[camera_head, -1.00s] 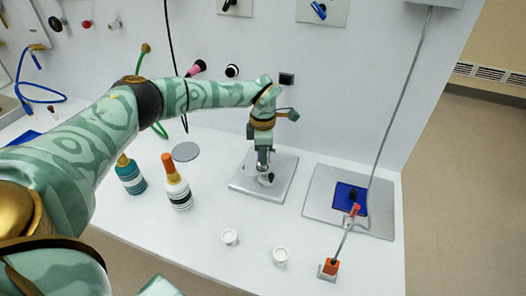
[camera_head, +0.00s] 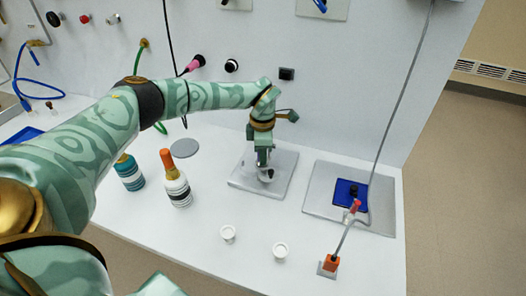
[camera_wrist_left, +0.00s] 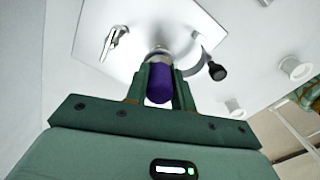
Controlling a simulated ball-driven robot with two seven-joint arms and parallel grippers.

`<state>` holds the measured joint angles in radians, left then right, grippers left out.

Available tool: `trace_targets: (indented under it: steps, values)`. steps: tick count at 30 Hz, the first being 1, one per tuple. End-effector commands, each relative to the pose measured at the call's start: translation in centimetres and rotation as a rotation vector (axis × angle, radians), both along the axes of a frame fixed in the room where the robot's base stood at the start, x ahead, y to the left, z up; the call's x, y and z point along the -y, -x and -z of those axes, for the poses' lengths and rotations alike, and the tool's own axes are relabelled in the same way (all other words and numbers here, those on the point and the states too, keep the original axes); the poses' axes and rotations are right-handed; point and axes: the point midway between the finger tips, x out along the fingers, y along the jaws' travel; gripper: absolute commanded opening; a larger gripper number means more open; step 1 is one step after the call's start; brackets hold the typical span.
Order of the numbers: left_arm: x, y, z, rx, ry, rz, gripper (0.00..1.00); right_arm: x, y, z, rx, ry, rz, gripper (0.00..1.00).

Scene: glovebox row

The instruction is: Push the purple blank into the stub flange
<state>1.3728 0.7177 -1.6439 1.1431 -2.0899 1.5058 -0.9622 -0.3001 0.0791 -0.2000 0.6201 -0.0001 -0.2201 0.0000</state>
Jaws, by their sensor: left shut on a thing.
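My left gripper (camera_head: 263,163) is shut on the purple blank and points down over the grey plate (camera_head: 282,182). In the left wrist view the purple blank (camera_wrist_left: 159,84) sits between its two fingers. The stub flange (camera_wrist_left: 160,53), a pale metal ring, shows just beyond the blank's far end. The fingers hide part of it, and I cannot tell how far the blank is in. In the head view the blank is hidden by the gripper. My right gripper is not in view.
A curved clamp with a black knob (camera_wrist_left: 217,71) stands beside the flange, with a metal handle (camera_wrist_left: 114,41) opposite. Two bottles (camera_head: 177,186) (camera_head: 129,173) stand left of the plate. Two small white cups (camera_head: 228,233) (camera_head: 280,251) stand in front. A blue pad (camera_head: 350,194) lies right.

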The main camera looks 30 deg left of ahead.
Motion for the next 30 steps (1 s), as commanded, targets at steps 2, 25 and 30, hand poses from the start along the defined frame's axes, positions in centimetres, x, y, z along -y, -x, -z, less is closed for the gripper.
trace_targets:
  steps: [2,25,30]
  values:
    - [0.0,0.0,0.2,0.000,0.000,0.000,0.00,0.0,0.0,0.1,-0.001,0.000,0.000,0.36]
    - [0.0,-0.1,-4.4,0.005,0.000,0.001,0.50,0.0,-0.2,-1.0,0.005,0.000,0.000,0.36]
    - [0.0,-0.1,-9.2,0.006,0.000,0.000,0.50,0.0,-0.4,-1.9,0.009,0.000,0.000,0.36]
